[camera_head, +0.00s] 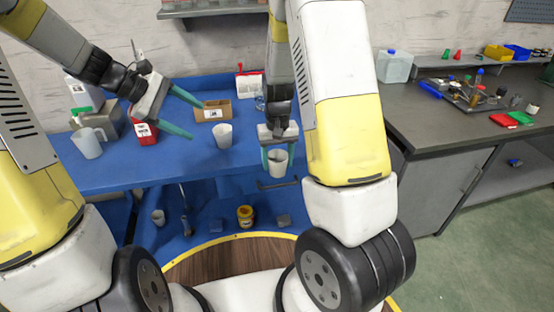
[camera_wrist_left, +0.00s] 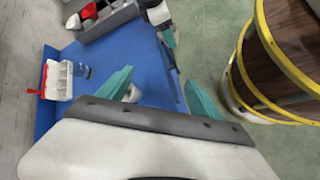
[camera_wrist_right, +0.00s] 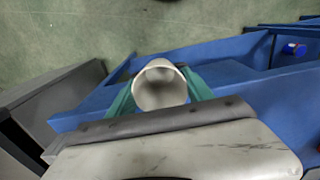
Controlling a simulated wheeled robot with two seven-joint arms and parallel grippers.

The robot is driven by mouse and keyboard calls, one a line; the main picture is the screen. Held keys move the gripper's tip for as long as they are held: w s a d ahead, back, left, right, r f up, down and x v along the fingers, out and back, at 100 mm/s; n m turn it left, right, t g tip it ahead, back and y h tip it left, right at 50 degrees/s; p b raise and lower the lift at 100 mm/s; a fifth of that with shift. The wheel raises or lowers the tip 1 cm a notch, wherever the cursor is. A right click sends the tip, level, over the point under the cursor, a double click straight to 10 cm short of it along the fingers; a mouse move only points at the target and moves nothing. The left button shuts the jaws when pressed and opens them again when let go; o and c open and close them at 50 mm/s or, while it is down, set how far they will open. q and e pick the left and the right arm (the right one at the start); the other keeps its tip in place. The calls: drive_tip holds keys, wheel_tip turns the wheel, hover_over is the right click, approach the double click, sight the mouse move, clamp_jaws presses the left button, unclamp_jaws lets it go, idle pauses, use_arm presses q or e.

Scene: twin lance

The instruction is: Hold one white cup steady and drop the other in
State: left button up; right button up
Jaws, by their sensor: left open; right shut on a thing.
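One white cup (camera_head: 222,136) stands upright on the blue table, right of my left gripper. In the left wrist view a white cup (camera_wrist_left: 133,93) shows partly behind one finger. My left gripper (camera_head: 190,114) is open and empty, tilted, its teal fingers spread to the left of that cup and apart from it. My right gripper (camera_head: 277,157) is shut on the other white cup (camera_head: 278,169), at the table's front edge; its height there is hard to tell. In the right wrist view this cup (camera_wrist_right: 160,88) sits between the teal fingers, its round opening visible.
A cardboard box (camera_head: 213,112) and a red-and-white holder (camera_head: 250,85) stand behind the cups. A pitcher (camera_head: 88,143) and a red box (camera_head: 145,133) stand at the left. The blue table (camera_head: 200,175) is clear in front. A grey bench (camera_head: 440,130) is at the right.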

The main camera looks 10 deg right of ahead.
use_arm(q)
drive_tip(key=w+f+n+h, duration=0.2)
drive_tip(key=w+f+n, duration=0.2)
drive_tip(key=w+f, duration=0.3)
drive_tip(key=n+t+h, duration=0.3)
drive_tip(key=n, duration=0.3)
approach(221, 138)
drive_tip(key=w, duration=0.1)
drive_tip(key=w+f, duration=0.1)
drive_tip(key=shift+w+f, duration=0.2)
drive_tip(key=shift+w, duration=0.1)
drive_tip(key=shift+w+d+f, duration=0.1)
drive_tip(key=shift+f, duration=0.05)
drive_tip(key=x, duration=0.9)
drive_tip(key=shift+w+d+f, duration=0.15)
drive_tip(key=shift+d+f, duration=0.05)
drive_tip(key=shift+d, duration=0.05)
drive_tip(key=c, duration=0.9)
